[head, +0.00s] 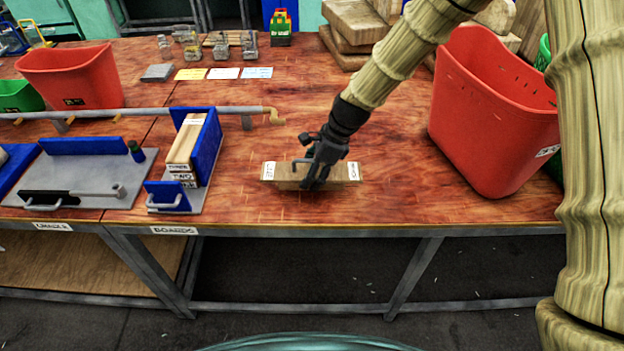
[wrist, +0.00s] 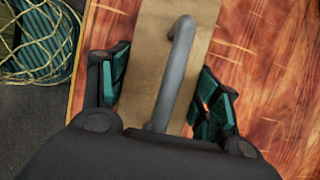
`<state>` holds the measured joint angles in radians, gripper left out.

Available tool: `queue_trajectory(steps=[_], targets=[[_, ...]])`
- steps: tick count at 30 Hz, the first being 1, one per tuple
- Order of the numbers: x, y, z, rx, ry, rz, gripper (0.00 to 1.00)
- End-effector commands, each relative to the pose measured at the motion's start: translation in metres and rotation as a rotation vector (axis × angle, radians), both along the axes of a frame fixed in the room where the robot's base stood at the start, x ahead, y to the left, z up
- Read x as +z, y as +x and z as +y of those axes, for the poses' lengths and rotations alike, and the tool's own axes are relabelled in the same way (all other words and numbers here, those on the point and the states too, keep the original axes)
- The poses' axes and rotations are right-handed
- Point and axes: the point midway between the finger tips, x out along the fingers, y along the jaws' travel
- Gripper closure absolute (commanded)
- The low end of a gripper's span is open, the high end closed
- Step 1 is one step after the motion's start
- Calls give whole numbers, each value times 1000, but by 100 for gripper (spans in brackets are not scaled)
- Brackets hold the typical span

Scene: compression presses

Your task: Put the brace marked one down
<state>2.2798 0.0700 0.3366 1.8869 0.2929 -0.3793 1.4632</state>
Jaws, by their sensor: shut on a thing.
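A pale wooden brace (head: 345,172) with white labels at both ends lies level across the front middle of the red-brown table, its long side along the front edge. I cannot read its labels surely. My gripper (head: 316,180) comes down on its middle from above and is shut on it. In the wrist view the brace (wrist: 140,55) runs between the finger pads of my gripper (wrist: 165,95), and its grey bar handle (wrist: 172,75) stands between them. I cannot tell if its underside touches the table or hangs just above it.
A blue holder (head: 212,140) to the left contains similar wooden pieces with labels reading like TWO and THREE. A grey press plate (head: 95,170) lies further left. A red bin (head: 490,120) stands at right, another red bin (head: 75,78) at back left. Table around the brace is clear.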

Motion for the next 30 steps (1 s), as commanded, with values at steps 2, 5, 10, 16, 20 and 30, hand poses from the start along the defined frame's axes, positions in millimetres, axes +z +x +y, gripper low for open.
queue_trajectory(steps=[2, 5, 10, 16, 20, 30], targets=[[-4, 0, 0, 0, 0, 1, 86], [-12, -1, 0, 0, 0, 2, 86], [-29, -1, -1, -1, 0, 1, 86], [-34, 0, -1, 0, 0, -1, 86], [-34, 0, -1, 0, 0, 0, 86], [-36, 0, -1, 0, 0, 0, 16]])
